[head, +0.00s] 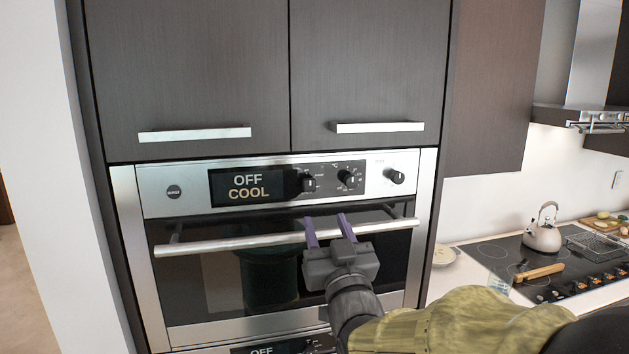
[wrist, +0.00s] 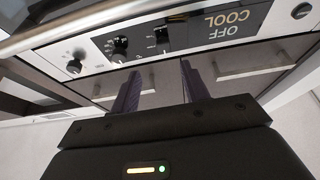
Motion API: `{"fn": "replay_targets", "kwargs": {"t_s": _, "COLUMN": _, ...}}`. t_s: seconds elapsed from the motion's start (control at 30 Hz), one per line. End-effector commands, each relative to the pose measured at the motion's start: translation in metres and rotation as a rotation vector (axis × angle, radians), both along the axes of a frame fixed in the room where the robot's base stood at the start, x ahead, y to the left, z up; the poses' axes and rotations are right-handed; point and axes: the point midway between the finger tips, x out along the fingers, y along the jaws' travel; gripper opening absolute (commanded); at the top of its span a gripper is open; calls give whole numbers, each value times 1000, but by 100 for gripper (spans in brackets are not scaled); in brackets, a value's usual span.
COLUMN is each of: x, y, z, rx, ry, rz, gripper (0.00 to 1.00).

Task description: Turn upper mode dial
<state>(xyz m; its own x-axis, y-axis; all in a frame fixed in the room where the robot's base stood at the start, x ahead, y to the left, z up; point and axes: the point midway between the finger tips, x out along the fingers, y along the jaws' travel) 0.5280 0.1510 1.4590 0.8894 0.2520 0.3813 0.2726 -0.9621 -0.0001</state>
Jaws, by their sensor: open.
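The upper oven's silver control panel (head: 190,172) has three black dials to the right of its display (head: 245,187), which reads "OFF COOL". They are a left dial (head: 308,183), a middle dial (head: 347,179) and a right dial (head: 396,176). I cannot tell which is the mode dial. My gripper (head: 327,222) is open and empty, its purple fingers below the left and middle dials, overlapping the handle bar in view. In the wrist view the panel looks turned over, with the left dial (wrist: 162,36), middle dial (wrist: 120,46) and right dial (wrist: 75,66) beyond my gripper (wrist: 160,72).
The oven's handle bar (head: 220,245) crosses the front just below the panel. Dark cabinet doors (head: 190,70) are above. A second oven's display (head: 262,350) shows at the bottom edge. A counter with a cooktop (head: 490,250) and a kettle (head: 543,232) is at right.

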Motion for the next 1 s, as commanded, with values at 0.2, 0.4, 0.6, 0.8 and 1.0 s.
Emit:
{"fn": "replay_targets", "kwargs": {"t_s": 0.2, "x": 32, "y": 17, "z": 19, "rx": -1, "ry": 2, "rz": 13, "gripper": 45}}
{"fn": "replay_targets", "kwargs": {"t_s": 0.4, "x": 64, "y": 23, "z": 32, "rx": 0, "ry": 2, "rz": 8, "gripper": 45}}
{"fn": "replay_targets", "kwargs": {"t_s": 0.6, "x": 89, "y": 26, "z": 41, "rx": 0, "ry": 0, "rz": 1, "gripper": 45}}
{"fn": "replay_targets", "kwargs": {"t_s": 0.8, "x": 97, "y": 28, "z": 42, "rx": -1, "ry": 1, "rz": 0, "gripper": 45}}
{"fn": "replay_targets", "kwargs": {"t_s": 1.0, "x": 97, "y": 28, "z": 41, "rx": -1, "ry": 0, "rz": 1, "gripper": 45}}
